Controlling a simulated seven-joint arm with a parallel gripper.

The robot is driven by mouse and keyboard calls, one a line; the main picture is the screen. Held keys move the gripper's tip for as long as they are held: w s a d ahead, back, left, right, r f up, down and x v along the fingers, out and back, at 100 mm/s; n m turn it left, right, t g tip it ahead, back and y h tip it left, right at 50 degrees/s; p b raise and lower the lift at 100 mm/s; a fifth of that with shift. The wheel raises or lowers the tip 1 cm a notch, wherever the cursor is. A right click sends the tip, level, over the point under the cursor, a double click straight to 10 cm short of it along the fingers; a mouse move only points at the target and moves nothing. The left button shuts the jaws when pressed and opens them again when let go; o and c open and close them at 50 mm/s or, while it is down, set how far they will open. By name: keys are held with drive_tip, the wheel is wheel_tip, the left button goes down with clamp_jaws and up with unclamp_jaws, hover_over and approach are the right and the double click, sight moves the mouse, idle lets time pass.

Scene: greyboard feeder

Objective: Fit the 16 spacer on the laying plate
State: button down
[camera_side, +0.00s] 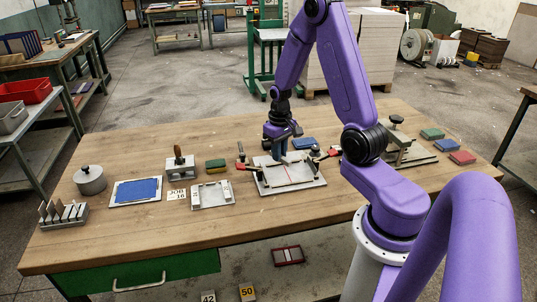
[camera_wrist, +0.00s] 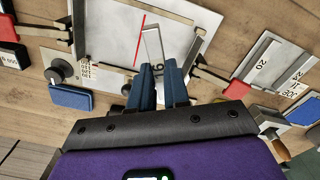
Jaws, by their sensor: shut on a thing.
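My gripper (camera_side: 283,157) is over the back part of the laying plate (camera_side: 312,182). In the wrist view its blue fingers (camera_wrist: 158,72) are shut on the 16 spacer (camera_wrist: 152,43), a pale metal strip whose marking is partly hidden between the fingers. The spacer's far end points across the white plate (camera_wrist: 110,40), just right of the red line (camera_wrist: 139,40). I cannot tell whether the spacer touches the plate. In the side view the spacer is too small to tell apart.
Red-handled clamps (camera_wrist: 235,90) flank the plate. A blue block (camera_side: 303,143) lies behind it. A grey fixture (camera_side: 212,196), a JOB 16 card (camera_side: 177,195) and a blue-topped plate (camera_side: 137,191) stand to the left. A slotted rack (camera_side: 63,214) is at the far left. The front bench strip is clear.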

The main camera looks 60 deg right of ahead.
drive_tip(key=d+m, duration=0.1)
drive_tip(key=m, duration=0.1)
drive_tip(key=s+d+m, duration=0.1)
drive_tip(key=d+f+m, duration=0.1)
drive_tip(key=m, duration=0.1)
drive_tip(key=shift+s+d+m, duration=0.15)
drive_tip(key=shift+s+m, duration=0.05)
drive_tip(key=shift+m, duration=0.1)
hover_over(287, 173)
drive_tip(key=shift+f, duration=2.2)
drive_tip(key=shift+f, duration=0.8)
idle(0.6)
drive_tip(key=c, duration=1)
unclamp_jaws()
wheel_tip(287, 173, up, 17)
drive_tip(key=shift+r, duration=0.2)
